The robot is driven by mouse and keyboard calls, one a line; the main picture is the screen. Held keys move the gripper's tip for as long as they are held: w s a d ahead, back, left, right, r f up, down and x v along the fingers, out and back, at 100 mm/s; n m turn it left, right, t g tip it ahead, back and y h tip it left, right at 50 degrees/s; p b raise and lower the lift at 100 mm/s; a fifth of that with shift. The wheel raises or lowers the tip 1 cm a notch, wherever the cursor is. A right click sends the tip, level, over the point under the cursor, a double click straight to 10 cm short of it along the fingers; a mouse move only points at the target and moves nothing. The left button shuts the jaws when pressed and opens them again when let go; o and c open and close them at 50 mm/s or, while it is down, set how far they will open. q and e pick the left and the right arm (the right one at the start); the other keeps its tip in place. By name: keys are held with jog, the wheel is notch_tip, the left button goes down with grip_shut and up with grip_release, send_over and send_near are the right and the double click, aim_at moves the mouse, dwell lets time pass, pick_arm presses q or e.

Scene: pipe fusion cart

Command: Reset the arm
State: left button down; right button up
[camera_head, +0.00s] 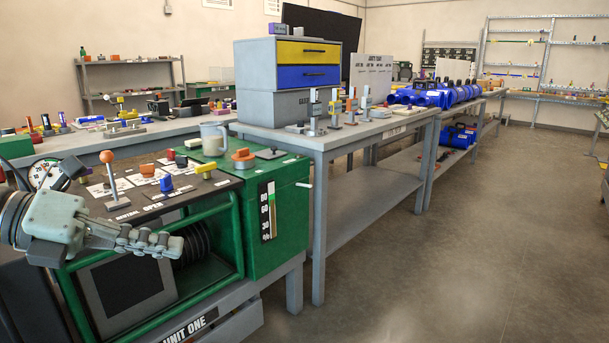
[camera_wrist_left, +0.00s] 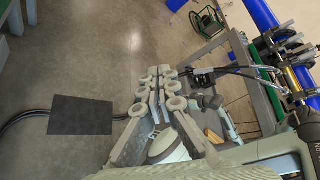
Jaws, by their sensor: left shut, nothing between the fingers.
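My left gripper (camera_head: 172,245) comes in from the left in the head view, in front of the green cart (camera_head: 278,215) marked UNIT ONE. Its fingers are together with nothing between them. The left wrist view shows the same gripper (camera_wrist_left: 158,80) shut and empty, with the grey floor beyond it. The cart's top carries an orange-knobbed lever (camera_head: 107,158), a blue knob (camera_head: 166,184), yellow and red parts, and a grey mug (camera_head: 214,138). My right gripper does not show clearly in either view.
A grey table (camera_head: 330,143) with a yellow-and-blue drawer cabinet (camera_head: 288,63) stands beside the cart. Blue pipes (camera_head: 425,97) lie on a farther bench. The floor (camera_head: 440,270) at right is open. A dark flat panel (camera_wrist_left: 80,115) and cable show in the left wrist view.

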pick_arm(q)
jog(key=w+a+f+n+t+y, duration=0.45)
jog(key=w+a+n+t, duration=0.65)
jog(key=n, duration=0.5)
jog(key=s+a+f+n+g+y, duration=0.1)
jog(key=s+a+f+n+y, duration=0.1)
jog(key=a+f+n+y, duration=0.5)
jog(key=s+f+n+y, duration=0.25)
jog(key=f+n, duration=0.25)
jog(key=f, duration=0.5)
jog(key=s+d+f+n+g+y, duration=0.1)
jog(key=s+f+n+g, duration=0.25)
jog(key=f, duration=0.45)
jog(key=s+d+f+n+g+y, duration=0.1)
jog(key=s+f+n+g, duration=0.3)
jog(key=f, duration=0.5)
jog(key=s+d+f+g+h, duration=0.1)
jog(key=s+d+f+g, duration=0.1)
jog(key=s+d+f, duration=0.3)
jog(key=s+d+f+n+g+h, duration=0.1)
jog(key=s+d+f+g, duration=0.2)
jog(key=s, duration=0.6)
notch_tip(320, 180, down, 2)
jog(key=d, duration=0.2)
jog(key=shift+s+d+f+h, duration=0.2)
jog(key=shift+s+d+h, duration=0.1)
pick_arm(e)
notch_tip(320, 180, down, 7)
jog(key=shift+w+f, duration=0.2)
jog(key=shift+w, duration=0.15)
